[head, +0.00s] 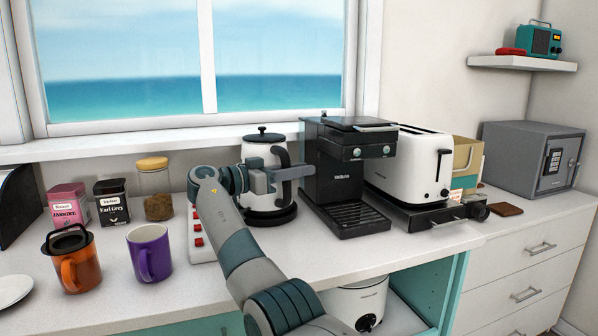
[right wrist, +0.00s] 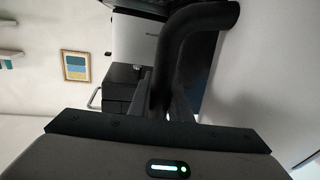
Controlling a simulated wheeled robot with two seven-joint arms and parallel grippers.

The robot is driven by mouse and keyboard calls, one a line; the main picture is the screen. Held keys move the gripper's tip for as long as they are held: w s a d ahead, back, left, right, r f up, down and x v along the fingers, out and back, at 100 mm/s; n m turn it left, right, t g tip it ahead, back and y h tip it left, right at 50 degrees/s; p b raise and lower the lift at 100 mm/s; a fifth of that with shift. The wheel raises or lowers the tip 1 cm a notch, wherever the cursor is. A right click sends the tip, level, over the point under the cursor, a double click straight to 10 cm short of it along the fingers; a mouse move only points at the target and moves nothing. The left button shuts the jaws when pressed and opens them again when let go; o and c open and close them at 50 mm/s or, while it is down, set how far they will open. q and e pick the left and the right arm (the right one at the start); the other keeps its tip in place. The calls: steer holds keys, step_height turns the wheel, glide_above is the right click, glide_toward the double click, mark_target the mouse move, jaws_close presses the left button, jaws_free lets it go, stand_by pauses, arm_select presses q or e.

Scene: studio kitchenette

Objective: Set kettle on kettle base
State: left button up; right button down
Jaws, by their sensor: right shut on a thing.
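The white kettle (head: 257,187) with a black lid stands upright at the back of the counter, left of the coffee machine. My right gripper (head: 286,173) is shut on its black handle (head: 285,156), which also shows between the fingers in the right wrist view (right wrist: 193,32). The black round kettle base (head: 270,217) is directly under the kettle. I cannot tell whether the kettle rests fully on it or sits slightly above. My right arm hides part of the kettle's left side. My left gripper is not in view.
The black coffee machine (head: 345,180) stands close on the right, with a white toaster (head: 408,162) beyond it. A white power strip (head: 200,240) with red switches lies left of the base. A purple mug (head: 150,253), an orange press (head: 73,262) and a glass jar (head: 155,190) stand further left.

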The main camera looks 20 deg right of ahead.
steer(key=shift+f+b, duration=0.3)
steer(key=shift+f, duration=0.05)
stand_by(0.6)
